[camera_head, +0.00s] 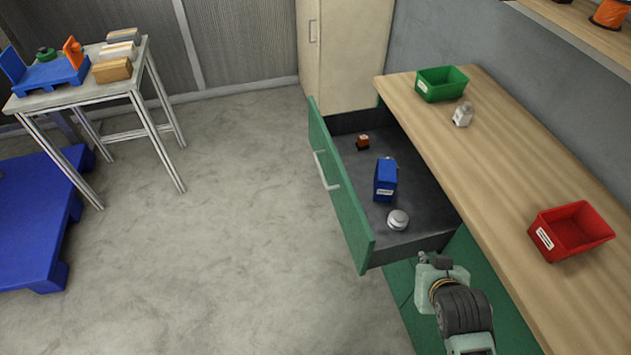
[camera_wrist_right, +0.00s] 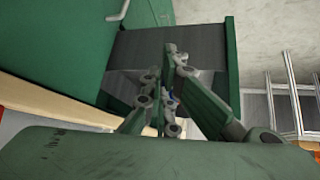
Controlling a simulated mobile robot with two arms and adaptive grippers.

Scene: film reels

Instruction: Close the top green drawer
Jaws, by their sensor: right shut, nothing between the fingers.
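The top green drawer stands open, pulled well out from under the wooden worktop. Its green front (camera_head: 338,185) with a pale handle (camera_head: 326,170) faces left in the head view. Inside lie a blue box (camera_head: 385,180), a round silver-white object (camera_head: 398,219) and a small orange-brown item (camera_head: 362,142). My right arm comes in at the bottom right, beside the drawer's near side. In the right wrist view my right gripper (camera_wrist_right: 172,55) is shut and empty, in front of the drawer's grey side (camera_wrist_right: 145,45). The drawer's green front edge (camera_wrist_right: 232,65) is right of it. Contact cannot be told. My left gripper is not in view.
The worktop (camera_head: 490,160) carries a green bin (camera_head: 441,83), a red bin (camera_head: 570,230) and a small whitish item (camera_head: 463,114). A beige cabinet (camera_head: 345,50) stands behind the drawer. The floor left of the drawer is clear; a table (camera_head: 75,95) and blue pallet (camera_head: 35,220) are farther left.

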